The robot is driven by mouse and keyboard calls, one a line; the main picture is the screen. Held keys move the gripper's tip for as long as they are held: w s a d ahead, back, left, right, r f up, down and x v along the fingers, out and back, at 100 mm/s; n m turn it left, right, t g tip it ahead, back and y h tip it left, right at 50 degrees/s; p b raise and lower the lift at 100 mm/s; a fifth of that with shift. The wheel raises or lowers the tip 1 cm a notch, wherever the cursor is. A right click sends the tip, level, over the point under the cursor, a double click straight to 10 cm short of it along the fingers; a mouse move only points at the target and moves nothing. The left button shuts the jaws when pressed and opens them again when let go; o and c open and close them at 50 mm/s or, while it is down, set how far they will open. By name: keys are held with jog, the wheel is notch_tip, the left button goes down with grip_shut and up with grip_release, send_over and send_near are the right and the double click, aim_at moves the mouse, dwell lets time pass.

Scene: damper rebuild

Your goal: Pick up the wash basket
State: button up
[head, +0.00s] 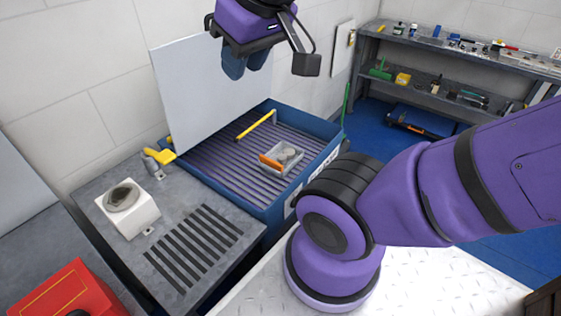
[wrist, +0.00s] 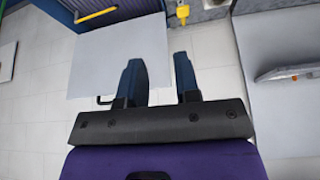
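The wash basket (head: 282,160) is a small grey tray with an orange side, and a round grey part lies in it. It sits on the slatted floor of the blue wash tub (head: 262,215), toward the right side. My gripper (head: 245,66) is high up, above and to the left of the basket, in front of the raised pale lid (head: 205,95). In the wrist view my gripper's two dark blue fingers (wrist: 158,64) are apart with nothing between them. The basket cannot be made out in the wrist view.
A yellow spout (head: 255,125) reaches over the tub near the basket. A grey bench (head: 130,245) with a white block (head: 128,207) stands left of the tub. A red box (head: 60,290) is at front left. Shelves (head: 450,75) with tools stand at the back right.

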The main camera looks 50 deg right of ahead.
jog(key=shift+o, duration=1)
jog(key=w+d+f+g+h, duration=0.1)
jog(key=w+d+f, duration=0.4)
jog(key=w, duration=0.4)
jog(key=shift+w+d+g+h, duration=0.3)
jog(key=shift+w+d+g, duration=0.05)
jog(key=shift+w+g, duration=0.05)
jog(key=g+y, duration=0.2)
jog(key=g, duration=0.1)
send_over(271, 160)
notch_tip(271, 160, down, 31)
jog(key=shift+n, duration=0.4)
jog(key=shift+f, duration=5.65)
jog(key=shift+f, duration=0.25)
jog(key=shift+w, duration=0.1)
grip_shut()
